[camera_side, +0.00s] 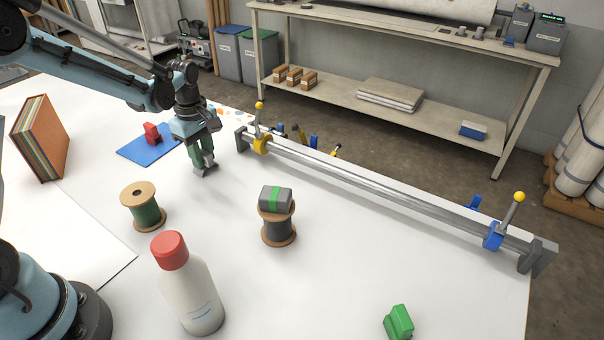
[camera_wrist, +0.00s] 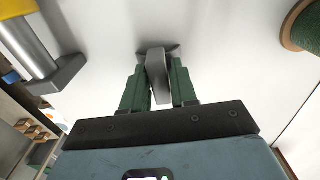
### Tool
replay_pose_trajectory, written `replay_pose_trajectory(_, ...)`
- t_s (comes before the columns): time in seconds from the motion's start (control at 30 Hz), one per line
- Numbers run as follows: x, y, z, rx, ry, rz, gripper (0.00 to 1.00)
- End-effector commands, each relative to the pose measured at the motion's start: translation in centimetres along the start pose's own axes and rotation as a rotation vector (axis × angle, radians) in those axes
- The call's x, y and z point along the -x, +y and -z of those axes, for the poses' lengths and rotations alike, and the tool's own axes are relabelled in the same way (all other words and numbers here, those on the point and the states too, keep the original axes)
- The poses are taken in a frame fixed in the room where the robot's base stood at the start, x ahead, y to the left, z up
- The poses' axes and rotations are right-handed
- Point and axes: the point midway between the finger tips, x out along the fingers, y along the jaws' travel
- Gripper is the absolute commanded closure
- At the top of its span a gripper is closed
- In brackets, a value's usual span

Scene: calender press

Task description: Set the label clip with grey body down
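The grey label clip (camera_wrist: 157,72) is between the two green fingers of my gripper (camera_wrist: 158,85) in the wrist view, and the fingers are shut on it. In the side view my gripper (camera_side: 204,160) points down over the white table, between the blue mat and the press rail. The clip (camera_side: 206,171) shows only as a small grey piece at the fingertips, low over the table. I cannot tell whether it touches the surface.
A red clip (camera_side: 151,132) sits on the blue mat (camera_side: 146,150); a green clip (camera_side: 399,322) lies at front right. A green spool (camera_side: 145,213), a spool (camera_side: 278,231) bearing a grey block (camera_side: 275,199), and a bottle (camera_side: 192,290) stand nearby. The rail (camera_side: 380,189) runs behind.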

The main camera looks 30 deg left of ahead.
Motion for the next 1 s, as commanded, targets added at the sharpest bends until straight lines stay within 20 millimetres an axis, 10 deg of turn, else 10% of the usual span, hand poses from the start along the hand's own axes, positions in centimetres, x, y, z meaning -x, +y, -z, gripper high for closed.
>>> replay_pose_trajectory(0.53,0.9,0.0,0.0,0.000,0.000,0.000,0.52)
replay_pose_trajectory(1.0,9.3,0.0,0.0,0.000,0.000,0.000,0.52)
